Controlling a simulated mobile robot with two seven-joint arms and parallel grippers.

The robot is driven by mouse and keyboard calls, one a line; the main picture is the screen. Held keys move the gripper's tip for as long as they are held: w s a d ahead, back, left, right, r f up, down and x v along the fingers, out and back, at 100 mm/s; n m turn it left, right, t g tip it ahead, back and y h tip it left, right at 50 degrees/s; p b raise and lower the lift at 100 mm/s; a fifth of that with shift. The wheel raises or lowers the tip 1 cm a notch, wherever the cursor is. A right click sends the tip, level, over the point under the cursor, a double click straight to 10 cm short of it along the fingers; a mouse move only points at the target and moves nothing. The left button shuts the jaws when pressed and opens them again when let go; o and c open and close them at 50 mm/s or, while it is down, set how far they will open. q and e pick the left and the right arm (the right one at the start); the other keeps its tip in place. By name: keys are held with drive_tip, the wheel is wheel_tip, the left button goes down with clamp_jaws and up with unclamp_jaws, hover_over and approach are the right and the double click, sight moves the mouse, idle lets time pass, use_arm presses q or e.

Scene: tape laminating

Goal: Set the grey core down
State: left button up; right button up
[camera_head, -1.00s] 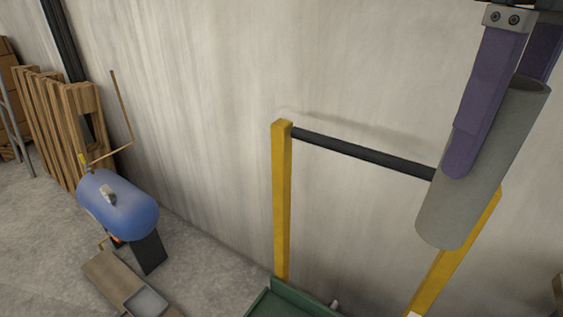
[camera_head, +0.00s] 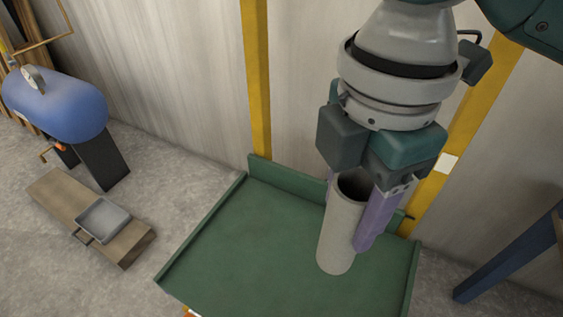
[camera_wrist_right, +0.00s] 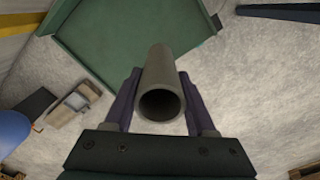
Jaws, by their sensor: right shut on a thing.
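The grey core (camera_head: 340,235) is a hollow tube held nearly upright, slightly tilted, over the green tray table (camera_head: 235,235). My right gripper (camera_head: 352,225) is shut on it, with purple fingers on either side. In the right wrist view the core (camera_wrist_right: 162,75) sits between the two fingers (camera_wrist_right: 155,103), its open end facing the camera. The green tray (camera_wrist_right: 130,30) lies beyond the core's far end there. Whether the core's lower end touches the tray surface I cannot tell. My left gripper is in neither view.
Yellow posts (camera_head: 257,90) stand behind the tray against the wall. The tray has a raised rim and its left part is bare. A blue tank (camera_head: 58,102) and a wooden board with a grey pan (camera_head: 103,219) are at the left. A blue beam (camera_head: 510,258) is at the right.

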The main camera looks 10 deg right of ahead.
sight(333, 264)
wheel_tip(333, 264, down, 24)
drive_tip(key=n+b, duration=0.1)
drive_tip(key=b, duration=1.2)
drive_tip(key=shift+s+a+r+b, duration=0.15)
drive_tip(key=shift+s+r+b, duration=0.15)
drive_tip(key=shift+b, duration=0.1)
drive_tip(key=shift+f, duration=0.1)
drive_tip(key=o, duration=1.4)
drive_tip(key=shift+f, duration=0.1)
drive_tip(key=shift+c, duration=0.2)
wheel_tip(333, 264, up, 12)
drive_tip(key=p, duration=0.7)
drive_tip(key=shift+r+p, duration=0.2)
drive_tip(key=shift+p, duration=0.2)
